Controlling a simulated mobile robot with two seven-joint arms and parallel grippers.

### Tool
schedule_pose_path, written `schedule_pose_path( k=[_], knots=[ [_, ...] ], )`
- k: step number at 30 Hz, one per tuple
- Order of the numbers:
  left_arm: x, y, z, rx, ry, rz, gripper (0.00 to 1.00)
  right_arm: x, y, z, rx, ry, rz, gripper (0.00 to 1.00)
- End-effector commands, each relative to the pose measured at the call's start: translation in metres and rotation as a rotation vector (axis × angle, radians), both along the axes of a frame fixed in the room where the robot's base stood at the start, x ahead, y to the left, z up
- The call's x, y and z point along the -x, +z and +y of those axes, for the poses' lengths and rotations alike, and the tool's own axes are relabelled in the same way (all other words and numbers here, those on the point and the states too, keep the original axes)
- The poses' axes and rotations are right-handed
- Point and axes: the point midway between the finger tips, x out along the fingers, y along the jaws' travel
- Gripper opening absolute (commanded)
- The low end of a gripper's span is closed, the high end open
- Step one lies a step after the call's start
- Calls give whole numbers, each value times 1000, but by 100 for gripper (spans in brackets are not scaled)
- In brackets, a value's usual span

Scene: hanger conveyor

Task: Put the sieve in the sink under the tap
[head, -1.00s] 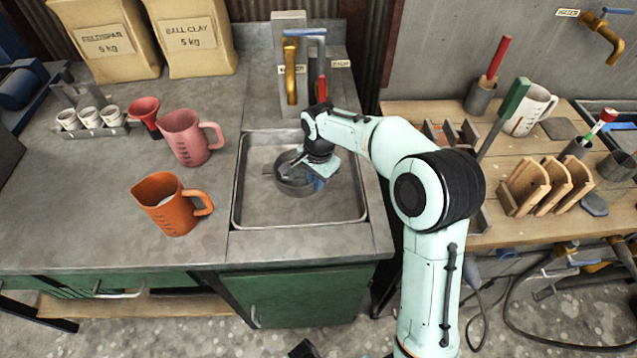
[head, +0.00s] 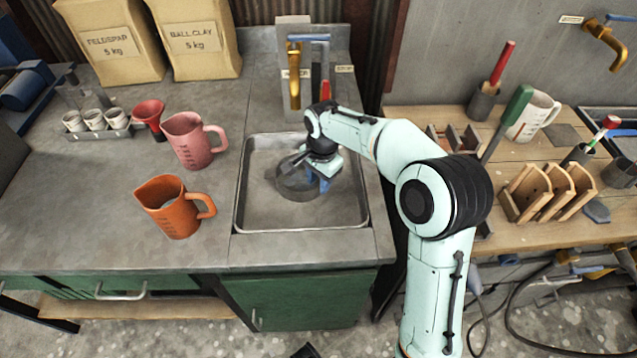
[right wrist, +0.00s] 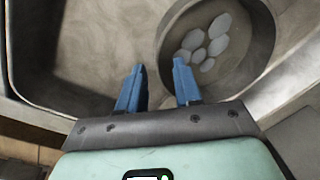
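The sieve (head: 297,188), a round grey drum, sits in the steel sink (head: 255,215), in front of the brass tap (head: 294,80). My right gripper (head: 320,183) is low in the sink at the sieve's right side and covers part of it. Whether that finger touches the sieve is unclear. My left gripper is not in view.
An orange jug (head: 172,208) and a pink jug (head: 190,142) stand on the counter left of the sink. A red funnel (head: 148,113) and small cups are behind them. A wooden bench (head: 480,230) with tools is at the right. The sink's front part is clear.

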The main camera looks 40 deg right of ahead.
Motion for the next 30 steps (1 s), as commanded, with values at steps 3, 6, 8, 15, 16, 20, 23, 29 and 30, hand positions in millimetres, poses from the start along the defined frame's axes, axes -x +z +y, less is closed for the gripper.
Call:
schedule_pose_path(
  k=[3,6,8,15,16,20,23,29,30],
  knots=[
    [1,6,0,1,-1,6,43,1,30,0,1,1,-6,34],
    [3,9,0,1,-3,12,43,2,52,0,1,1,-6,34],
    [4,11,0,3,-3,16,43,3,64,0,1,1,-5,34],
    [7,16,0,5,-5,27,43,6,96,0,0,1,-1,34],
    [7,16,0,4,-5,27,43,6,98,0,0,1,-1,34],
    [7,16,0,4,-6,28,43,7,101,0,0,1,0,34],
    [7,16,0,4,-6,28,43,7,101,0,0,1,1,34],
    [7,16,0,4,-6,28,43,7,101,0,0,1,0,34],
    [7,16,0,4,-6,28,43,7,101,0,0,1,0,34]
  ],
)
